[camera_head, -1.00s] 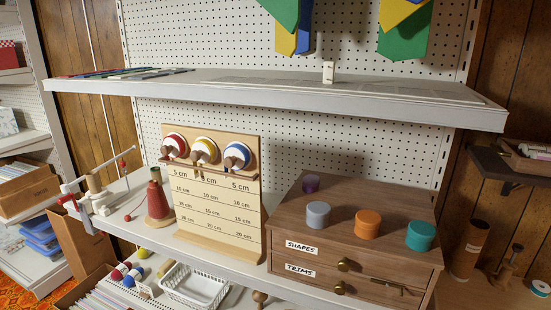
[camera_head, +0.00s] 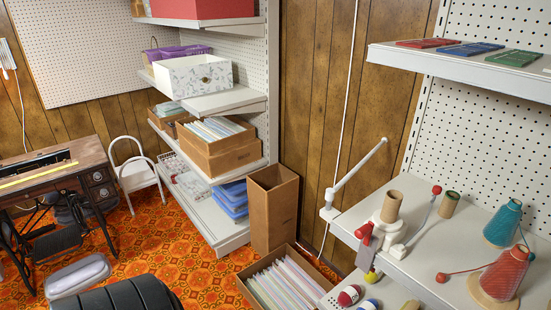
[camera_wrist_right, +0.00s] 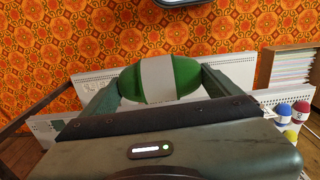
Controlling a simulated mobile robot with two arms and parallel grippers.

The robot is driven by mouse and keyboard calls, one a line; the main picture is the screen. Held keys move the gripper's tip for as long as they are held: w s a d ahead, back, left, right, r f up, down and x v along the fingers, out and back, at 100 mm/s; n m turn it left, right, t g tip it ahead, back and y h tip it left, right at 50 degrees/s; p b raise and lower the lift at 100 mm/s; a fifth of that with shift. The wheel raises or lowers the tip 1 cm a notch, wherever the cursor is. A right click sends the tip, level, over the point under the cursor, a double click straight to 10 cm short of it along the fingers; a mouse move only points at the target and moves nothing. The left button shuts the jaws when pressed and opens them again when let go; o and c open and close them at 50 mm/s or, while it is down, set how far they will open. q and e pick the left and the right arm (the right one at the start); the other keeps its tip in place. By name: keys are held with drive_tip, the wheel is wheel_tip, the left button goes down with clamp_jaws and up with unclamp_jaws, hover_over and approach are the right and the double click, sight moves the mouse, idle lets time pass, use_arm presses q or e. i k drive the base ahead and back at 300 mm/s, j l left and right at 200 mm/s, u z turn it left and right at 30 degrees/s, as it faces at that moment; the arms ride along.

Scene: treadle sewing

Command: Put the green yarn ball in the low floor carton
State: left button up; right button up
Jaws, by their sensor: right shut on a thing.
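The green yarn ball (camera_wrist_right: 186,76), with a pale band around its middle, is between the fingers of my right gripper (camera_wrist_right: 160,80) in the right wrist view. The gripper is shut on it and holds it above the orange patterned floor. The low floor carton (camera_head: 263,261), brown and filled with upright pale sheets, stands on the floor at the bottom of the head view. A carton with similar sheets (camera_wrist_right: 267,66) shows at the right of the wrist view, apart from the ball. Neither gripper shows in the head view, and my left gripper is in neither view.
A tall narrow carton (camera_head: 271,216) stands just behind the low one. Shelving (camera_head: 222,231) with boxes is to its left, and a shelf (camera_head: 430,285) with a winder and thread cones to its right. A white chair (camera_head: 139,172) and sewing table (camera_head: 70,166) stand farther left.

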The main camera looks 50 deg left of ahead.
sight(278, 292)
drive_tip(key=j+z, duration=0.1)
drive_tip(key=j, duration=1.55)
drive_tip(key=k+j+z, duration=0.1)
drive_tip(key=j, duration=1.55)
drive_tip(key=i+j, duration=0.1)
drive_tip(key=j, duration=0.95)
drive_tip(key=i+j+z, duration=0.15)
drive_tip(key=j, duration=0.9)
